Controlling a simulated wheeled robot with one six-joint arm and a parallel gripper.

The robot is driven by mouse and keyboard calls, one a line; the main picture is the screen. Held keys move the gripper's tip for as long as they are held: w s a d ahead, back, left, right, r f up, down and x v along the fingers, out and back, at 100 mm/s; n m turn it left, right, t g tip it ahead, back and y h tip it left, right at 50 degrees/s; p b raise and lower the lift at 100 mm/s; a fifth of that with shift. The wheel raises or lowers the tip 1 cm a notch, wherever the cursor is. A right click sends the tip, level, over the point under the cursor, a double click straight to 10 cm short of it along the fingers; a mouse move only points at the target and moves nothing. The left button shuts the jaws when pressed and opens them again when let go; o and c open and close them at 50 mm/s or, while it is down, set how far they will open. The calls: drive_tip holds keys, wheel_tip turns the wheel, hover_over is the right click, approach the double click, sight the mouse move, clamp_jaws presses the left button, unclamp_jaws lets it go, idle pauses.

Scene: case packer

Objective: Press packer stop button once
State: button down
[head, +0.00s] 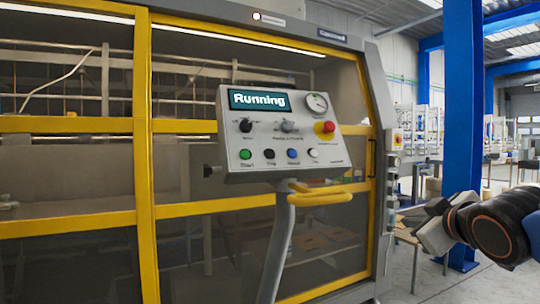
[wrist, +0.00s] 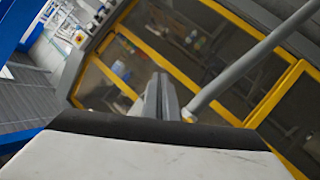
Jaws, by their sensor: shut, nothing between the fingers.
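The control panel (head: 232,176) of the packer stands on a grey post, and its screen (head: 258,100) reads "Running". Along its lower row are a green button (head: 246,154), a black button (head: 270,154), a blue button (head: 292,154) and a white button (head: 313,153). The green one's label looks like "Start"; the black one's label is too blurred to read surely. A red mushroom button on yellow (head: 325,127) sits at the panel's right. My gripper (head: 429,236) is right of the panel, well apart from it. In the wrist view my gripper (wrist: 161,92) has its fingers together, holding nothing.
A yellow handle (head: 322,197) juts out below the panel. The panel's post (wrist: 235,80) crosses the wrist view at upper right. The yellow-framed packer doors (head: 147,150) stand behind. A blue column (head: 463,100) rises behind my arm. Space between gripper and panel looks clear.

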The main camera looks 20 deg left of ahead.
sight(270, 154)
drive_tip(key=a+r+n+y, duration=0.2)
drive_tip(key=a+r, duration=0.1)
drive_tip(key=a, duration=0.2)
drive_tip(key=w+a+r+n+y, duration=0.1)
drive_tip(key=a+r+y, duration=0.1)
drive_tip(key=a+r, duration=0.2)
drive_tip(key=a+r+n+y, duration=0.1)
drive_tip(key=a+r+n, duration=0.1)
drive_tip(key=a+r, duration=0.2)
drive_tip(key=shift+w+a+r+n+t+y, duration=0.15)
drive_tip(key=shift+a+t+y, duration=0.05)
drive_tip(key=shift+a, duration=0.6)
drive_tip(key=shift+w+a+r+n+t+y, duration=0.1)
drive_tip(key=shift+w+a+n+t+y, duration=0.1)
drive_tip(key=shift+a, duration=0.6)
drive_tip(key=s+a+r+n+g+y, duration=0.1)
drive_tip(key=s+a+r+n+y, duration=0.1)
drive_tip(key=a, duration=0.4)
drive_tip(key=s+a+r+n+g+y, duration=0.1)
drive_tip(key=s+a+r+n+y, duration=0.1)
drive_tip(key=a+r, duration=0.4)
drive_tip(key=shift+a+n+y, duration=0.45)
drive_tip(key=shift+n+y, duration=0.3)
drive_tip(key=shift+y, duration=0.15)
drive_tip(key=shift+w+a+f, duration=1.1)
drive_tip(key=shift+w+a, duration=0.2)
drive_tip(key=shift+w, duration=0.1)
drive_tip(key=shift+w+a+f, duration=1.05)
drive_tip(key=shift+w+a, duration=0.2)
drive_tip(key=shift+w, duration=0.1)
